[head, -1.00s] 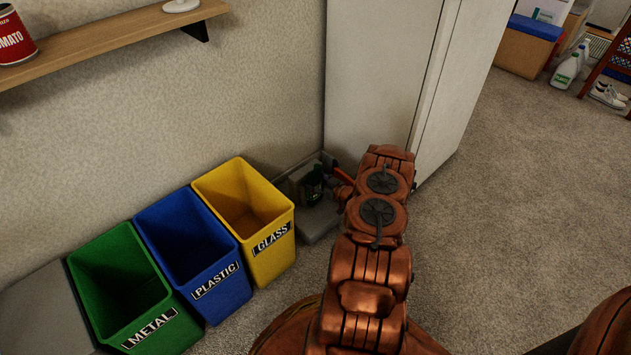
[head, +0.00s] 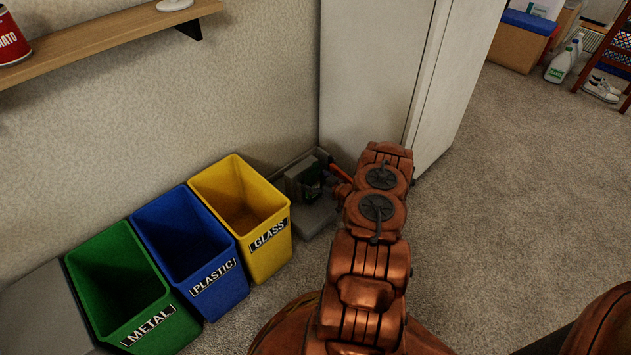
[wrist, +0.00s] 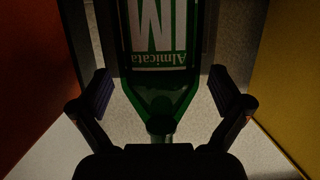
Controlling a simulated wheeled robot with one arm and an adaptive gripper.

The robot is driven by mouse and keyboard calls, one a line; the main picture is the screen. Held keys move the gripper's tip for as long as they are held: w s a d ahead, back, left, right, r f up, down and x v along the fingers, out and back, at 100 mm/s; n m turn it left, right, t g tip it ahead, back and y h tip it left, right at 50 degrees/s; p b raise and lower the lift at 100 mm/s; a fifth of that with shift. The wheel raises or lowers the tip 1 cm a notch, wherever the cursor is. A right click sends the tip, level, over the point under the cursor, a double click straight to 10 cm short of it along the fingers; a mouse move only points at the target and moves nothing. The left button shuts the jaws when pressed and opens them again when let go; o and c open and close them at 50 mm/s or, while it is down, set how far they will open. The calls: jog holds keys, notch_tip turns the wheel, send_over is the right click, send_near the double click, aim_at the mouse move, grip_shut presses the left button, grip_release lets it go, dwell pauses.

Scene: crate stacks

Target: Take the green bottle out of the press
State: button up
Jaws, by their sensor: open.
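The green bottle (wrist: 158,88) fills the upper middle of the wrist view, its neck toward me and a white-lettered label on its body. My gripper (wrist: 160,95) is open, with one finger on each side of the bottle's shoulder and a visible gap to each. The grey press (head: 308,178) stands low against the wall in the head view, right of the yellow bin, with the dark green bottle (head: 311,189) in it. In the head view my arm hides much of the press's right side and my gripper.
A yellow GLASS bin (head: 266,236), a blue PLASTIC bin (head: 214,275) and a green METAL bin (head: 150,317) stand left of the press. A white cabinet (head: 375,80) rises behind it. A wooden shelf (head: 100,42) hangs at upper left. Open carpet lies at right.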

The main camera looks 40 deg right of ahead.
jog(key=v, duration=1.2)
dwell(0.6)
